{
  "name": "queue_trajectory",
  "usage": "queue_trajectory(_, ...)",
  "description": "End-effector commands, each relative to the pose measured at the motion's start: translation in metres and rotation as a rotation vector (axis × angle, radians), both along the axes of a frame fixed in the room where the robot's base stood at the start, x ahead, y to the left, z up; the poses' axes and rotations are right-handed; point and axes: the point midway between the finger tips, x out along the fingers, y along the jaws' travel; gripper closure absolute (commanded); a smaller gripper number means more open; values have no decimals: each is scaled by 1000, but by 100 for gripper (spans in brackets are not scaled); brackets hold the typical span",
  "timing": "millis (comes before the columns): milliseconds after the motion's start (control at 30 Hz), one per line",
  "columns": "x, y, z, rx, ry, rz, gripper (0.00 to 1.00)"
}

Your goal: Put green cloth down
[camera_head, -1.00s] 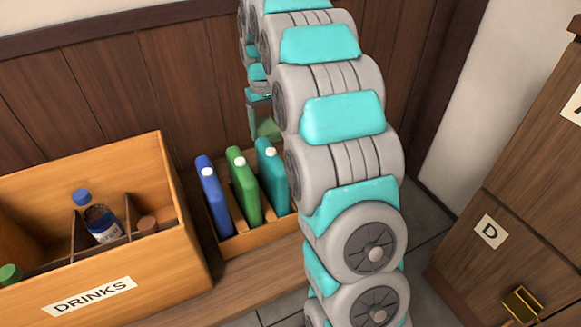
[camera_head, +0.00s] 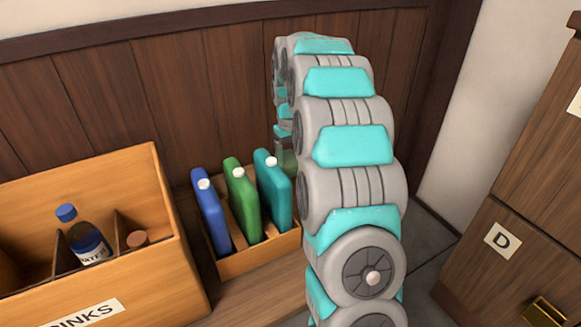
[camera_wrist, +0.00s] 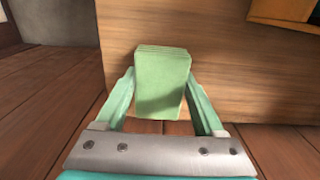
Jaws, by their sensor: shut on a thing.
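The green cloth (camera_wrist: 162,80) is a folded, pale green block in the wrist view. My gripper (camera_wrist: 162,98) is shut on it, with one finger on each side. The cloth stands upright between the fingers, in front of a brown wooden face. In the head view a small piece of the green cloth (camera_head: 288,162) shows beside my arm, just right of the teal bottle. My arm hides most of the gripper there.
A wooden rack (camera_head: 262,258) holds blue (camera_head: 212,215), green (camera_head: 243,205) and teal (camera_head: 273,195) flat bottles. A drinks crate (camera_head: 160,270) stands left of it. A cabinet (camera_head: 510,190) with a D label is at the right. Plank floor (camera_wrist: 45,115) shows in the wrist view.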

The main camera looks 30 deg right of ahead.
Motion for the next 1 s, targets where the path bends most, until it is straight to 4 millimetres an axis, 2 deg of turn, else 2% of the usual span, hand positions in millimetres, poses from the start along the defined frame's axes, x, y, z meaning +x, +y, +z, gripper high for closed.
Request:
queue_trajectory(33, -1, 0, -9, 1, 4, 0, 100)
queue_trajectory(133, 0, 0, -18, 0, -1, 0, 100)
queue_trajectory(667, 0, 0, -27, 0, 0, 0, 100)
queue_trajectory(700, 0, 0, -27, -1, 0, 0, 26)
queue_trajectory(933, 0, 1, -29, 1, 4, 0, 1)
queue_trajectory(1000, -1, 1, -30, 2, 5, 0, 0)
